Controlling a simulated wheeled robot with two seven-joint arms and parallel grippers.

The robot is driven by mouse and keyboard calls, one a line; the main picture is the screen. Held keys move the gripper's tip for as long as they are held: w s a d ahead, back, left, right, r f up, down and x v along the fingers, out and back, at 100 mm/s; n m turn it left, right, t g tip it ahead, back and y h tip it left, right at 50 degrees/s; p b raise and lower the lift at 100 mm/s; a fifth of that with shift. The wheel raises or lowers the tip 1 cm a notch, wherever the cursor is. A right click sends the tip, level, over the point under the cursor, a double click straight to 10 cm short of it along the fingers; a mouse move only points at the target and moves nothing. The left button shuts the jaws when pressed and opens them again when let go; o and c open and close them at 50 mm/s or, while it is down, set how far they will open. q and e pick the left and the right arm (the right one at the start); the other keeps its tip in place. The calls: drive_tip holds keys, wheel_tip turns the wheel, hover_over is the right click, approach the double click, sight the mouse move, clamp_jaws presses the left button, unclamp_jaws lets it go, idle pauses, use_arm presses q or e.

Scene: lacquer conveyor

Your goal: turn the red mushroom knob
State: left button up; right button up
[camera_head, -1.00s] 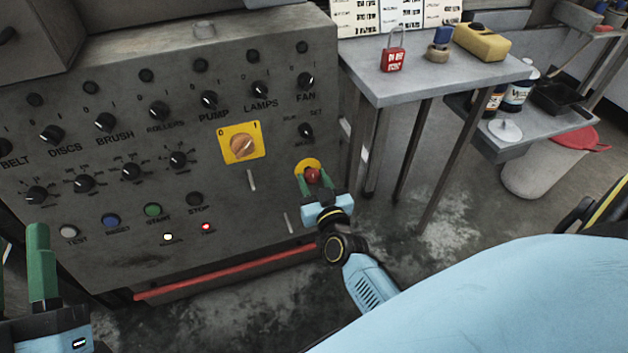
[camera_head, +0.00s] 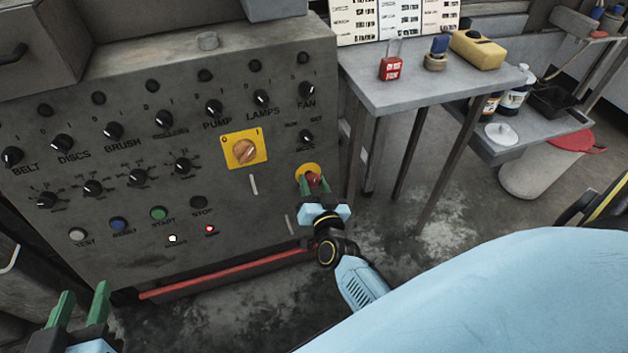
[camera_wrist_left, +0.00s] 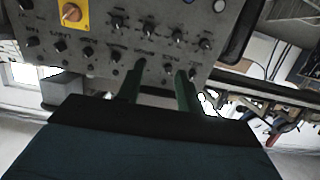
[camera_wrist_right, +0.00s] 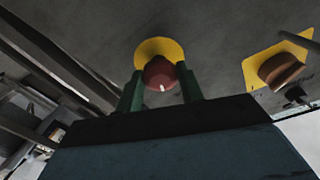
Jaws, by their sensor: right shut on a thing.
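The red mushroom knob (camera_head: 313,180) sits on a round yellow plate (camera_head: 304,170) at the lower right of the grey control panel. My right gripper (camera_head: 312,187) is shut on the knob, with its green fingers on either side of it. In the right wrist view the knob (camera_wrist_right: 160,73) lies between the two fingertips, in front of the yellow plate (camera_wrist_right: 158,46). A small pale mark shows on its face. My left gripper (camera_head: 82,308) is open and empty at the lower left, apart from the panel. Its two spread fingers also show in the left wrist view (camera_wrist_left: 159,78).
An orange rotary switch on a yellow square (camera_head: 244,150) is up and left of the knob. Black knobs and coloured buttons cover the panel (camera_head: 270,215). A grey table (camera_head: 430,85) with a red padlock (camera_head: 390,68) stands to the right. A red bar (camera_head: 230,273) runs along the panel's bottom.

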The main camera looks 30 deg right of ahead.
use_arm(q)
drive_tip(key=s+a+f+g+y+p, duration=0.1)
drive_tip(key=s+a+f+g, duration=0.1)
drive_tip(key=s+f+g, duration=0.1)
drive_tip(key=shift+s+f+g, duration=0.15)
drive_tip(key=shift+f+g, duration=0.45)
drive_tip(key=shift+f, duration=0.65)
use_arm(e)
drive_tip(key=shift+m+h, duration=0.4)
drive_tip(key=shift+m, duration=1.1)
drive_tip(key=o, duration=1)
drive_tip(key=shift+s+a, duration=0.1)
drive_tip(key=shift+s, duration=0.05)
use_arm(q)
drive_tip(key=s+a+f+g+y+p, duration=0.2)
drive_tip(key=s+a+f+g+p, duration=0.2)
drive_tip(key=s+f+g, duration=0.3)
drive_tip(key=shift+s+a+f+n+y, duration=0.3)
drive_tip(key=shift+s+a+f+n, duration=0.1)
drive_tip(key=shift+s+f, duration=0.35)
use_arm(e)
drive_tip(key=shift+r+v, duration=0.15)
drive_tip(key=shift+v, duration=3.1)
drive_tip(key=shift+r+v, duration=0.1)
drive_tip(key=shift+v, duration=3.2)
use_arm(q)
drive_tip(key=shift+s+r, duration=0.1)
